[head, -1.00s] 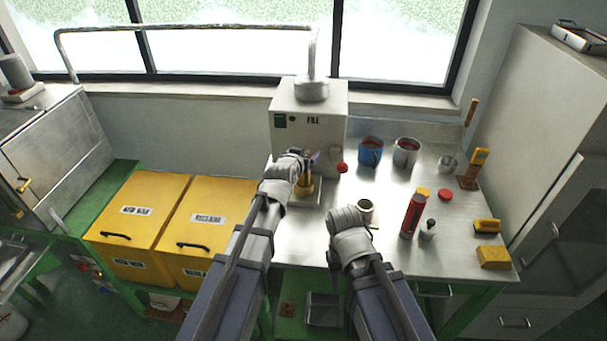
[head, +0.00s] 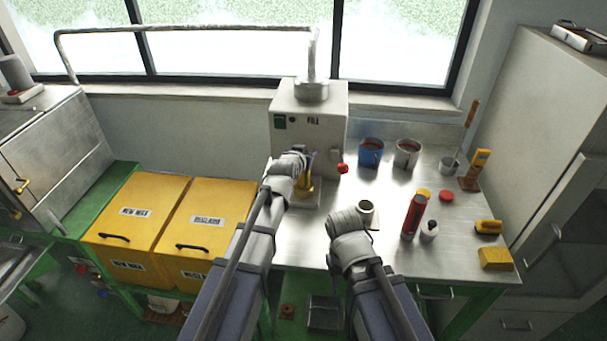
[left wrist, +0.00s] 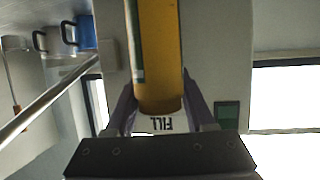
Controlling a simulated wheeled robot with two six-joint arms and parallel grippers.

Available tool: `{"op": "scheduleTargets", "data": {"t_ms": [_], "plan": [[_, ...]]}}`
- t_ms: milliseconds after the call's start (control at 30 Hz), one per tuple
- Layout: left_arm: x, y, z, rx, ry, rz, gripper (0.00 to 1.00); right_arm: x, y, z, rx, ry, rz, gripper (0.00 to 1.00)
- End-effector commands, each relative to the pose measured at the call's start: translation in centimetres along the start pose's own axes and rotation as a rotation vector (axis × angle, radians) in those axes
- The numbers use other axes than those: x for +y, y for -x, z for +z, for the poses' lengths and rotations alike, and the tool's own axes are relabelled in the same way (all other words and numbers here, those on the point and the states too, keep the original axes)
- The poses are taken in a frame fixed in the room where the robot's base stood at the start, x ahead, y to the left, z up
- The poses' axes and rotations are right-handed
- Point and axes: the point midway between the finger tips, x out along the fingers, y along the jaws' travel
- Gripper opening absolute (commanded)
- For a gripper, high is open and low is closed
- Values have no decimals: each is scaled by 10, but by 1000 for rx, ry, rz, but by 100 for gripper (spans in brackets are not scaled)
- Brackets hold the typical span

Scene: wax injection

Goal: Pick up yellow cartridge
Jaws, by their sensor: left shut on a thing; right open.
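The yellow cartridge (head: 304,187) is upright in front of the white fill machine (head: 286,108), over the metal plate at its foot. My left gripper (head: 308,160) is at the cartridge's upper part, and its wrist hides some of it. In the left wrist view the yellow cartridge (left wrist: 160,45) lies between the two dark fingers of my left gripper (left wrist: 159,95), which are shut on it. I cannot tell whether its base touches the plate. My right gripper (head: 346,216) is open over the steel bench, beside a small cup (head: 366,207); its fingers are mostly hidden.
A blue pot (head: 370,153) and a grey pot (head: 407,153) stand at the back of the bench. A red cylinder (head: 413,217) and a small white bottle (head: 429,232) stand right of my right gripper. Two yellow bins (head: 208,215) are at the left.

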Motion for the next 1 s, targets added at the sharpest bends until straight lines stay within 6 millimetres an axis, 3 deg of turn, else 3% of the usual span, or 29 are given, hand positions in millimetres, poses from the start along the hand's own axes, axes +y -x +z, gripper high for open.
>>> {"op": "scheduleTargets", "data": {"t_ms": [167,767,1000], "plan": [[0,0,0,0,0,0,0,0,0,0,0,0,0,50],[0,0,0,1,0,0,0,0,0,0,0,0,0,50],[0,4,-9,1,0,0,0,1,10,1,0,0,0,50]]}}
